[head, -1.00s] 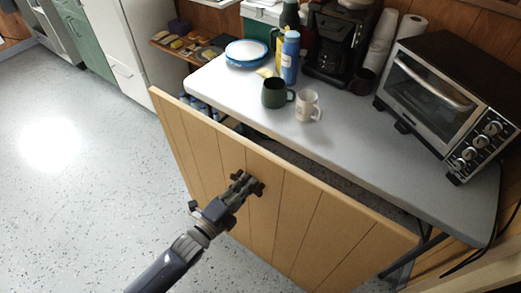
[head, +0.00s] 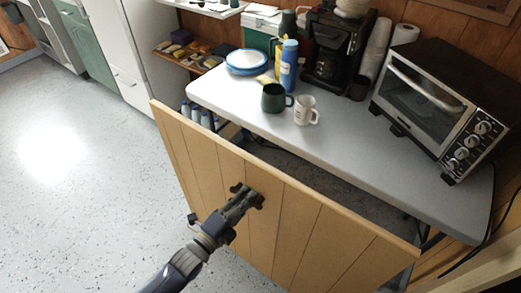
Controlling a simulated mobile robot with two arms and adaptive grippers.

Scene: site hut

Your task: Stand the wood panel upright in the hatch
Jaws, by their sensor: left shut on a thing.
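The wood panel (head: 205,160) is a wide tan board with dark vertical grooves. It stands on edge, tilted in the picture, in front of the table, with its top edge running from upper left to lower right. My left gripper (head: 250,197) is against the panel's near face, around the middle, and is shut on it; the exact grip is hard to see. The panel's lower edge is out of frame or hidden. I cannot make out a hatch. My right gripper is not in view.
The grey table (head: 350,155) behind the panel holds a toaster oven (head: 425,95), a coffee maker (head: 335,50), a dark green mug (head: 273,98), a white mug (head: 306,110) and a blue bottle (head: 288,65). Speckled floor (head: 70,200) is clear at left.

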